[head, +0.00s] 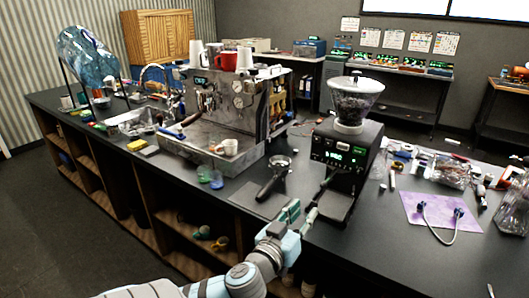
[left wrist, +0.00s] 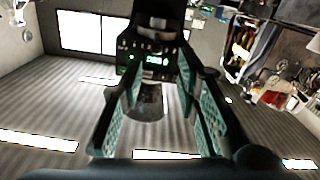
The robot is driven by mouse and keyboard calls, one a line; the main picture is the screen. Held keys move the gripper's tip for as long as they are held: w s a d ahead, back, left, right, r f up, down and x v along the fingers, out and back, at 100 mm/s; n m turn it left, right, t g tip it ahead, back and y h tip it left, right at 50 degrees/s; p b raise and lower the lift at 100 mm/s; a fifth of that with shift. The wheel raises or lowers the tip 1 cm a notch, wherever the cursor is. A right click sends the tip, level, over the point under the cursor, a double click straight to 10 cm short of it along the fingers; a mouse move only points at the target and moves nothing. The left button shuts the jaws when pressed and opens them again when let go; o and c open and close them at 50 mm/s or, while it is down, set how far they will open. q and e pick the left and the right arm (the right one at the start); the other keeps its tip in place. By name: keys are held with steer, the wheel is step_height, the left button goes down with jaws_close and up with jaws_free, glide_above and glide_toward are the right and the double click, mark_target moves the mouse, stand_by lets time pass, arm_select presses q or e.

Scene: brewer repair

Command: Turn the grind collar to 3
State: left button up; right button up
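The coffee grinder (head: 345,160) stands on the dark counter, a black body with a lit green display. Its clear hopper (head: 355,98) holds dark beans, and the pale grind collar (head: 348,127) sits at the hopper's base. The collar's setting is too small to read. My left gripper (head: 305,208) is in front of the grinder, below collar height, apart from the collar. In the left wrist view its teal-padded fingers (left wrist: 163,85) are spread and empty, with the grinder display (left wrist: 155,60) beyond them. The picture there looks upside down. My right gripper is not in view.
The espresso machine (head: 225,105) stands left of the grinder, with cups on top. A portafilter (head: 275,178) lies on the counter between them. To the right are a purple mat (head: 432,212) with a cable and several small parts. The front right counter is mostly clear.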

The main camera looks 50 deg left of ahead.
arm_select(q)
steer(key=s+a+f+m+g, duration=0.1)
steer(key=s+f+g, duration=0.1)
steer(key=f, duration=1)
steer(key=s+a+f+m+g+h+b, duration=0.1)
steer(key=s+f+g, duration=0.2)
steer(key=f, duration=1)
steer(key=s+a+f+m+g+b, duration=0.1)
steer(key=s+f+g, duration=0.2)
steer(key=f, duration=0.9)
steer(key=shift+a+f+m+g, duration=0.3)
steer(key=shift+a+f+g, duration=0.05)
steer(key=shift+a+g, duration=0.05)
